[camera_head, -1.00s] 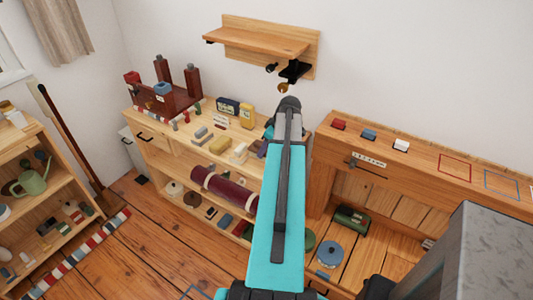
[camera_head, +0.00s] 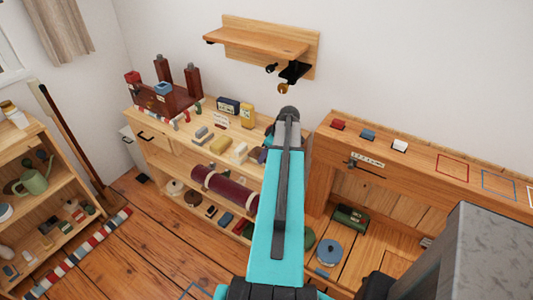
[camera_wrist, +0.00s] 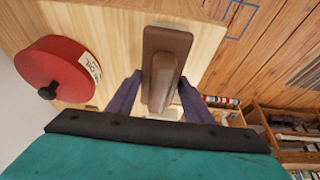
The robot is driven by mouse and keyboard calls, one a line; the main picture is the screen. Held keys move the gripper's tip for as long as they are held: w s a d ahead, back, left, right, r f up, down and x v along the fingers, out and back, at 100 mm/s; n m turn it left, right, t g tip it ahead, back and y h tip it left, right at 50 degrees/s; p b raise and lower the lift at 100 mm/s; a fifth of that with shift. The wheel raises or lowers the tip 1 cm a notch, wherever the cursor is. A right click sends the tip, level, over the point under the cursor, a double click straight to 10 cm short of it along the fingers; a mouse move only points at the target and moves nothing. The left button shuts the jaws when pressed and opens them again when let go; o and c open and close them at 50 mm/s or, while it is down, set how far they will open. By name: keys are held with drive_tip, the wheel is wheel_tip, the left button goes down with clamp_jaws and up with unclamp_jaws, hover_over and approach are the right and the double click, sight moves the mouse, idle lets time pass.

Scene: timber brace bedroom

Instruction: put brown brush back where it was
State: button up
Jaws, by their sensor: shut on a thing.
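The brown brush (camera_wrist: 165,65) is between the two dark purple fingers of my gripper (camera_wrist: 160,92) in the wrist view. The gripper is shut on it. The brush is over a pale wooden surface (camera_wrist: 110,30); I cannot tell whether it touches that surface. In the head view my arm hides the brush, and only a bit of my gripper (camera_head: 262,153) shows at the right end of the low wooden shelf unit (camera_head: 178,139).
A red round tin (camera_wrist: 58,70) with a label stands left of the brush in the wrist view. Small blocks, including a yellow one (camera_head: 221,145), lie on the shelf unit. A wooden bench (camera_head: 420,160) stands to the right. A wall shelf (camera_head: 258,40) hangs above.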

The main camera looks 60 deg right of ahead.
drive_tip(key=shift+f, duration=0.15)
drive_tip(key=o, duration=1)
drive_tip(key=shift+r, duration=0.25)
drive_tip(key=shift+b+v, duration=1.45)
drive_tip(key=shift+v, duration=4.5)
